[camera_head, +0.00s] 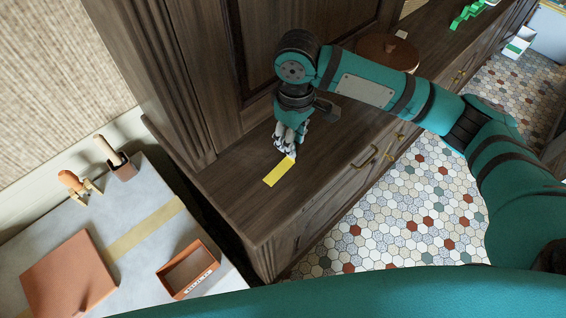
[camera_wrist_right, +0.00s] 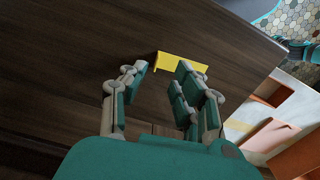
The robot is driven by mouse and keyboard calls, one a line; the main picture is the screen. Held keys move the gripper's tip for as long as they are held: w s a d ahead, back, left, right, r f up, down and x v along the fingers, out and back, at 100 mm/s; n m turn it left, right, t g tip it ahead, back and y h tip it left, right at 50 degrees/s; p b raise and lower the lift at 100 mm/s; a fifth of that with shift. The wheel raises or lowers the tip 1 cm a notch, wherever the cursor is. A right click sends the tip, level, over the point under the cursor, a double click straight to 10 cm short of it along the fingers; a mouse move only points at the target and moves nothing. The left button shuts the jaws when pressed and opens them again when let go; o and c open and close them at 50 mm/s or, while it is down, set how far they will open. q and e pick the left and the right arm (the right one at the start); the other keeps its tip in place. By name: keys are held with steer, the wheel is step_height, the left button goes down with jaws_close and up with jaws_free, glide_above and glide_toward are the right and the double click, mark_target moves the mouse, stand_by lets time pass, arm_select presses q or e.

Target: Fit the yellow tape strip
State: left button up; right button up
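The yellow tape strip (camera_head: 277,173) lies on the dark wooden cabinet top (camera_head: 235,195), near its front-left end. It also shows in the right wrist view (camera_wrist_right: 183,63), just beyond the fingertips, with one end looking bent or raised. My right gripper (camera_head: 286,153) points down at the strip's far end. In the wrist view its fingers (camera_wrist_right: 160,80) are spread with nothing between them. The strip is ahead of the gap and partly behind the right-hand fingers; I cannot tell whether they touch it. My left gripper is not in view.
A pale table (camera_head: 145,285) at left has a dull yellow band (camera_head: 150,227) across it. On it are a terracotta slab (camera_head: 68,275), a labelled open box (camera_head: 188,268), an orange-handled tool (camera_head: 72,182) and a holder (camera_head: 122,168). A round brown object (camera_head: 388,50) stands behind my right arm.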

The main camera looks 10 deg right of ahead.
mark_target(279, 168)
steer(key=shift+f, duration=0.5)
steer(key=f, duration=0.3)
steer(key=f+p, duration=0.1)
steer(key=shift+d+f, duration=0.25)
steer(key=shift+f, duration=0.3)
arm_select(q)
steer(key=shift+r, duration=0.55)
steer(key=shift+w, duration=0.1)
arm_select(e)
steer(key=shift+c, duration=0.3)
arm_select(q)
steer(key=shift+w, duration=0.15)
arm_select(e)
jaws_close()
